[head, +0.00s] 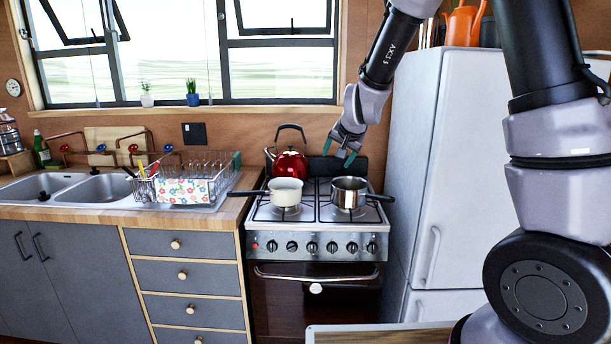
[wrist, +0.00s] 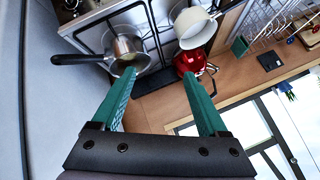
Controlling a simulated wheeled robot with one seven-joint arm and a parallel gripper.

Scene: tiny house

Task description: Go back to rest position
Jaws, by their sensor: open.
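My gripper (head: 338,155) hangs above the back right of the stove, between the red kettle and the fridge, at the end of my raised arm. In the wrist view its two green fingers (wrist: 158,90) stand wide apart with nothing between them. A steel saucepan (head: 348,194) sits on the right side of the stove (head: 318,243), below my gripper. A cream pan (head: 286,191) sits on the left side. The red kettle (head: 291,165) stands behind the cream pan. The wrist view also shows the steel saucepan (wrist: 128,48), the cream pan (wrist: 196,28) and the kettle (wrist: 188,62).
A white fridge (head: 445,150) stands close on the right of the stove. A wooden counter (head: 235,210) with a dish rack (head: 190,180) and sinks (head: 100,188) lies to the left. A wooden-topped surface (head: 375,336) shows at the bottom. The window (head: 280,60) is behind.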

